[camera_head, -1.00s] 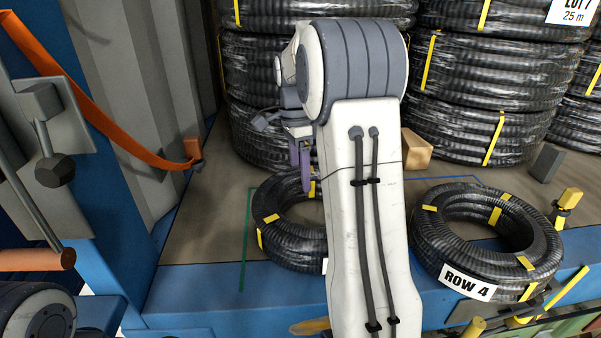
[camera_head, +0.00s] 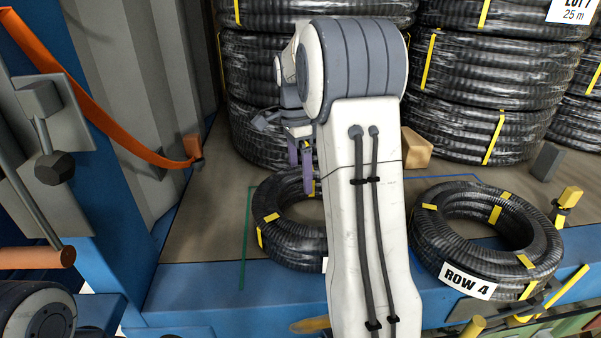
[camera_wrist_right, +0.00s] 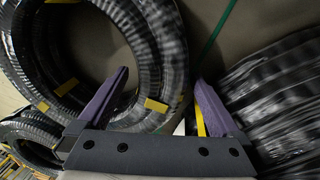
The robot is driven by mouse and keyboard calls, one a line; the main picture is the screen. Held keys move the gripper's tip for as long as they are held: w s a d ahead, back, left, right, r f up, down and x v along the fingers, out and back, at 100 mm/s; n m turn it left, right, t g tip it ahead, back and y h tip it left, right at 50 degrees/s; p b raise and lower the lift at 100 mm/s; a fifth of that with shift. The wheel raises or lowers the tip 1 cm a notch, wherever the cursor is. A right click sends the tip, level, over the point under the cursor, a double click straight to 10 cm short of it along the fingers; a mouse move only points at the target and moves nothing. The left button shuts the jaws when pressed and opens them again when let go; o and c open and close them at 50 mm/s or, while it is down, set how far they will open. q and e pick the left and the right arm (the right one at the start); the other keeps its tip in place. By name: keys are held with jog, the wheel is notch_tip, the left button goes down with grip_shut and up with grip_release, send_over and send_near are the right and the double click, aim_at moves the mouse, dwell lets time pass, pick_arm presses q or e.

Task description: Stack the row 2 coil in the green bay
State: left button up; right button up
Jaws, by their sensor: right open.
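A black ribbed coil with yellow tape bands (camera_head: 290,245) lies flat beside a green floor line (camera_head: 246,240). A corner of its white label shows, but my right arm hides the text, so I cannot tell its row. My right gripper (camera_head: 300,168) has purple fingers over the far side of this coil. In the right wrist view the gripper (camera_wrist_right: 162,80) is open. A taped coil wall (camera_wrist_right: 165,60) shows between its fingers, one finger over the coil's opening side and one outside; I cannot tell whether they touch it. My left gripper is out of view.
A coil labelled ROW 4 (camera_head: 487,240) lies at the right. Tall stacks of large coils (camera_head: 485,80) stand behind. A wooden block (camera_head: 416,148) and a grey block (camera_head: 547,162) sit on the floor. An orange strap (camera_head: 100,110) hangs at the left wall.

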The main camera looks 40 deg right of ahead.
jog(key=shift+r, duration=0.15)
jog(key=shift+w+r+p, duration=0.15)
jog(key=shift+r+p, duration=1)
jog(key=shift+p, duration=0.15)
jog(key=shift+w+r+p, duration=0.15)
jog(key=shift+r+p, duration=0.15)
jog(key=shift+r, duration=0.75)
jog(key=shift+w+r, duration=0.15)
jog(key=shift+r, duration=1)
jog(key=shift+d, duration=0.1)
